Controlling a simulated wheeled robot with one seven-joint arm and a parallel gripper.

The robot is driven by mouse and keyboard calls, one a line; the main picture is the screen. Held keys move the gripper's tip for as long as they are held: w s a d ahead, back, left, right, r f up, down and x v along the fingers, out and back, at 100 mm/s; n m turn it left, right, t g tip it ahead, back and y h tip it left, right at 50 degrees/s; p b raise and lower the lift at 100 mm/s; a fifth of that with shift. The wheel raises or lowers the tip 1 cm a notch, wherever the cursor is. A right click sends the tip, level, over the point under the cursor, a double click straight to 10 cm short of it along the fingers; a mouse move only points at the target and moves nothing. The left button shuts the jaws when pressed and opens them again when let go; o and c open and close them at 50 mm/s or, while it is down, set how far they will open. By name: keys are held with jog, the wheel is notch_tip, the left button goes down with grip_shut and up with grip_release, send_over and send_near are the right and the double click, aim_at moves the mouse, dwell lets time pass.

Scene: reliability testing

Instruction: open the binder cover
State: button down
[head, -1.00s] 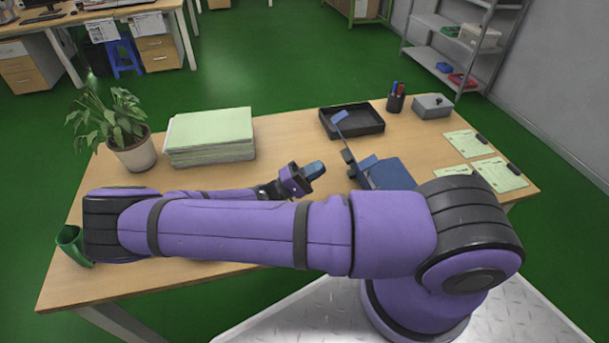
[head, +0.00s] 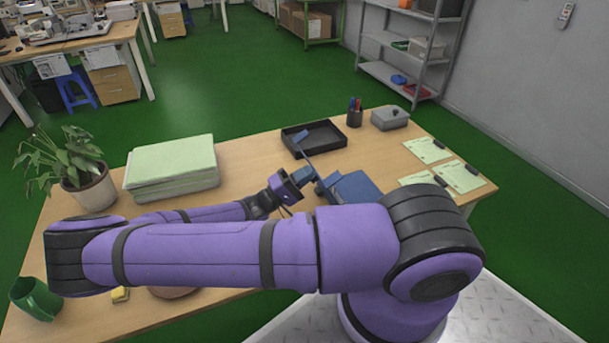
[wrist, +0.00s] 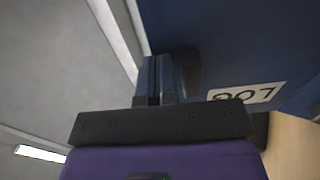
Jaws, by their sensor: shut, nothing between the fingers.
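The blue binder (head: 354,188) lies on the table, partly hidden behind my arm. In the head view, a thin blue piece (head: 301,138) stands up at its far left side; I cannot tell whether it belongs to the cover. My gripper (head: 306,177) is at the binder's left side, its fingers shut and empty. In the wrist view, my shut fingers (wrist: 156,68) are close against a large blue binder surface (wrist: 235,40) with a white label (wrist: 248,94), partly cut off by the gripper. Whether they touch it is unclear.
Behind the binder are a black tray (head: 337,139), a pen cup (head: 354,115) and a grey box (head: 390,118). A green paper stack (head: 172,165) and a potted plant (head: 88,185) stand left. Papers (head: 459,176) lie right. A green cup (head: 35,298) is near left.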

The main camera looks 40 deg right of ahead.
jog(key=shift+y, duration=0.5)
jog(key=shift+r+x, duration=0.25)
jog(key=shift+x, duration=2)
jog(key=shift+a, duration=0.1)
jog(key=shift+w+a+f, duration=0.15)
jog(key=shift+w+a, duration=0.1)
jog(key=shift+a, duration=0.2)
jog(key=r+v, duration=0.1)
jog(key=v, duration=1.2)
jog(key=shift+a+r, duration=0.3)
jog(key=shift+r, duration=0.1)
jog(key=shift+s, duration=0.1)
